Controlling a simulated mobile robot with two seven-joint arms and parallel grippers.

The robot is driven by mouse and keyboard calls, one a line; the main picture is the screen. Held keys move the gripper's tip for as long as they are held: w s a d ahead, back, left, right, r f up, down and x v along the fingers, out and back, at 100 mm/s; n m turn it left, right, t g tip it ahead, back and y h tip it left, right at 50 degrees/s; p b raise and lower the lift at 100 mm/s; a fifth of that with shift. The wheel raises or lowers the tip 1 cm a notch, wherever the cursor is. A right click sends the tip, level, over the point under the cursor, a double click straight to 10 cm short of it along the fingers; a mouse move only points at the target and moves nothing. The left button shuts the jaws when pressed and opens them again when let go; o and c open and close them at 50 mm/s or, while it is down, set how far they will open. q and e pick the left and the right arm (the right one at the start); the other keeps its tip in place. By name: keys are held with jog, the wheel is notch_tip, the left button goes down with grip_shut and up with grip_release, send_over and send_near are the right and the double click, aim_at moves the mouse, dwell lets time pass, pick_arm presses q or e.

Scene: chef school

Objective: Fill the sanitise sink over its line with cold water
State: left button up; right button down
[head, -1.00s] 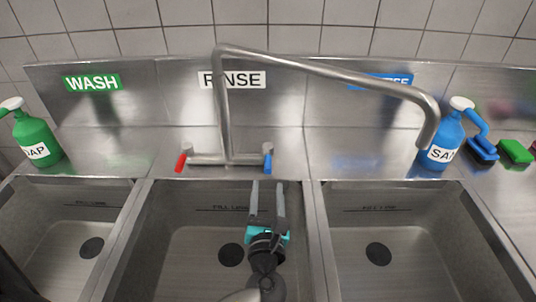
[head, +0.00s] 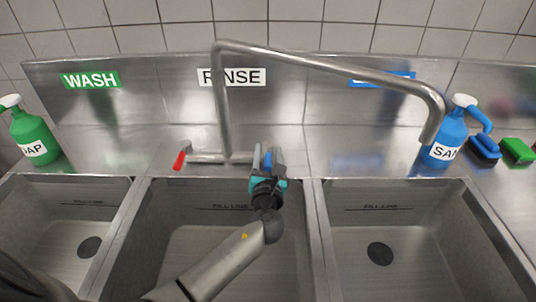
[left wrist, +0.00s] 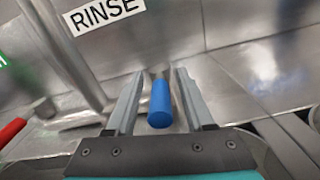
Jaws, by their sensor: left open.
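The sanitise sink (head: 460,215) is the right basin, under a blue label (head: 385,79) mostly hidden by the spout. It looks empty, with a fill line (head: 386,208) on its back wall and a dark drain (head: 380,253). The swivel spout (head: 330,70) reaches right, its outlet (head: 430,130) over the back of this basin. The blue cold handle (left wrist: 160,103) lies between the open fingers of my left gripper (left wrist: 155,100); in the head view the gripper (head: 268,160) partly covers it. My right gripper is not identifiable.
The red handle (head: 180,160) is left of the tap post. The wash sink (head: 60,205) and rinse sink (head: 160,215) look empty. A green soap bottle (head: 35,138), a blue sanitiser bottle (head: 447,140) and a green sponge (head: 517,150) stand on the ledge.

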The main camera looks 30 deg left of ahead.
pick_arm(q)
grip_shut()
jog(key=shift+s+r, duration=0.15)
jog(key=shift+s, duration=0.05)
dwell(0.7)
jog(key=shift+r, duration=0.1)
dwell(0.3)
